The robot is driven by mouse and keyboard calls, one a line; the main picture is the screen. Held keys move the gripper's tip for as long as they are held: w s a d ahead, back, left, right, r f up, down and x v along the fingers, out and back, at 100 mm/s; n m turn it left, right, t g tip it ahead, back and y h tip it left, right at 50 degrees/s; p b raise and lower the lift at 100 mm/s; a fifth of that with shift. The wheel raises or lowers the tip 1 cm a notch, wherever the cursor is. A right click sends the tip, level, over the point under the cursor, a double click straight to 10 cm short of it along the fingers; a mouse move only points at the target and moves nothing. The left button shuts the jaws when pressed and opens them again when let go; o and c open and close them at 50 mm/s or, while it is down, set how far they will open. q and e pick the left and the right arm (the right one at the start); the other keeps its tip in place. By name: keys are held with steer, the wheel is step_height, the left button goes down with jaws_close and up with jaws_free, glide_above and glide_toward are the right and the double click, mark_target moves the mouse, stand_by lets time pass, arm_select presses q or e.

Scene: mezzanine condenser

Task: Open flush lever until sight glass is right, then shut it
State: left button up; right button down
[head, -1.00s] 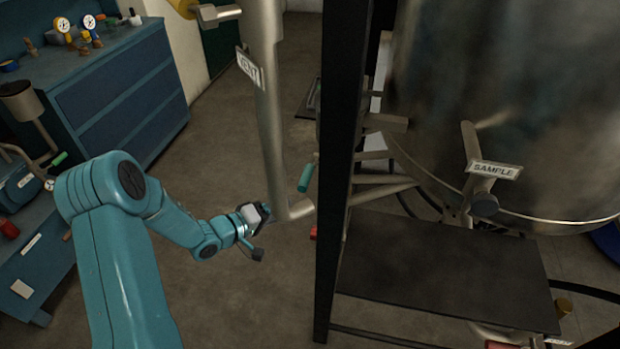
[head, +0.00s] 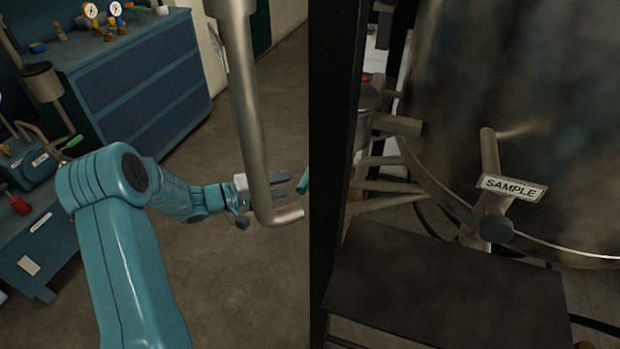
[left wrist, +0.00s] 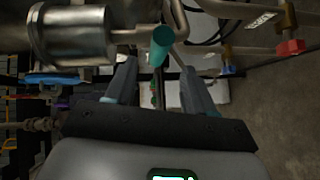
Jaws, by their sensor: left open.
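A green lever handle (head: 304,179) shows in the head view, partly hidden by the black post. In the left wrist view a teal-green round grip (left wrist: 161,42) lies just ahead of the fingertips, between their lines. I cannot read a label on it. My left gripper (head: 288,184) is open behind the hanging pipe, fingers pointing right toward the green handle. In the left wrist view the open left gripper (left wrist: 160,75) has a finger on each side, with nothing clearly held. I cannot make out the sight glass. My right gripper is out of view.
A bent grey pipe (head: 247,120) hangs in front of my left wrist. A black post (head: 335,150) stands right of it. The large tank (head: 520,80) carries a SAMPLE tag (head: 514,188) above a dark shelf (head: 440,290). A blue cabinet (head: 135,85) stands at back left.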

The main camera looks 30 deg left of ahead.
arm_select(q)
steer(key=x, duration=0.8)
steer(key=shift+d+r, duration=0.1)
steer(key=shift+w, duration=0.1)
jaws_close()
